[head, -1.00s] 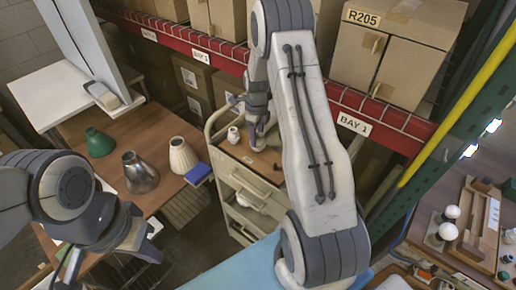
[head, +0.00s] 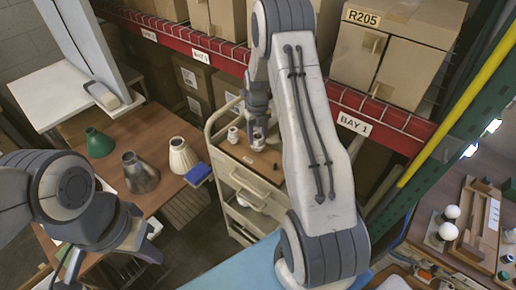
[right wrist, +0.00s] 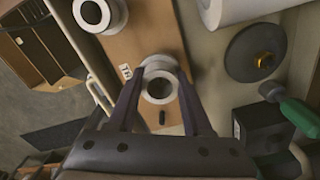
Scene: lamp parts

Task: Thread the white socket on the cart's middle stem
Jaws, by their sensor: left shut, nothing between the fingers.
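The white socket (right wrist: 160,86) is a short ringed piece with an open hole, seen from above in the right wrist view. My right gripper (right wrist: 161,76) has one finger on each side of it, close to its rim; whether they press on it is unclear. In the head view the socket (head: 258,139) is under my right gripper (head: 258,124), above the brown top of the cart (head: 266,193). The middle stem is hidden by the socket and fingers. My left gripper (head: 150,243) is shut and empty at lower left, away from the cart.
A second white socket (head: 233,134) stands left of the gripper on the cart top, also in the right wrist view (right wrist: 98,14). A small black peg (right wrist: 162,117) is near the held-side socket. A table (head: 158,121) with several lampshades stands left; shelving rises behind the cart.

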